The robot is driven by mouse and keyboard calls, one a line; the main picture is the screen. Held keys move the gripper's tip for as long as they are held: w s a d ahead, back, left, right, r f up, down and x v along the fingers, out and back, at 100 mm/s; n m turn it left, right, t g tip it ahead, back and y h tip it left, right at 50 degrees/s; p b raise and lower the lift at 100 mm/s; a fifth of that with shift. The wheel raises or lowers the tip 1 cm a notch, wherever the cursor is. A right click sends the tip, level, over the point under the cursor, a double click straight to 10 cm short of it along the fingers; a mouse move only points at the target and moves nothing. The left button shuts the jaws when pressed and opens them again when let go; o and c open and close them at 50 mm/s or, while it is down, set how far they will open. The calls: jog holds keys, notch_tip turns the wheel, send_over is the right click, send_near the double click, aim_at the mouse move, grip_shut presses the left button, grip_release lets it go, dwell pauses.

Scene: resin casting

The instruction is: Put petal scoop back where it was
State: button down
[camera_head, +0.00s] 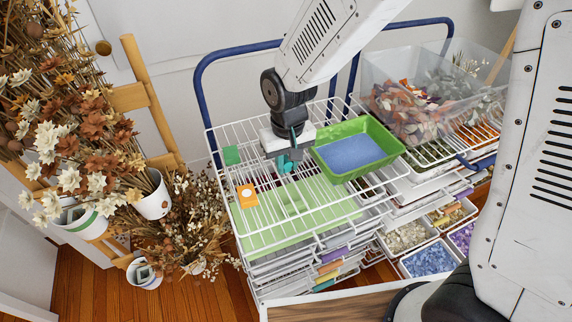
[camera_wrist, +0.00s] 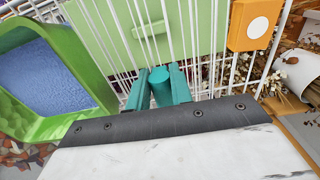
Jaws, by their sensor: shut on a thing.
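My gripper (camera_head: 288,162) is over the white wire rack, just left of the green tray. It is shut on a teal piece with a round end (camera_wrist: 161,86), which shows between the two teal-green fingers in the wrist view. This looks like the handle of the petal scoop; the rest of it is hidden by my gripper and the rack wires. In the head view only a small teal bit (camera_head: 286,167) shows below the fingers. I cannot tell whether it touches the rack.
A green tray (camera_head: 388,160) of blue grains stands on the white wire rack (camera_head: 240,130), close right of my gripper. An orange tag (camera_head: 247,196) is at the rack's left. Clear bins (camera_head: 385,70) of petals stand behind right. Dried flowers (camera_head: 80,140) crowd the left.

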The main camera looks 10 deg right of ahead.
jog(key=shift+f, duration=0.75)
jog(key=c, duration=1.2)
grip_release()
jog(key=shift+c, duration=0.2)
notch_tip(320, 180, up, 12)
jog(key=shift+s+r, duration=0.2)
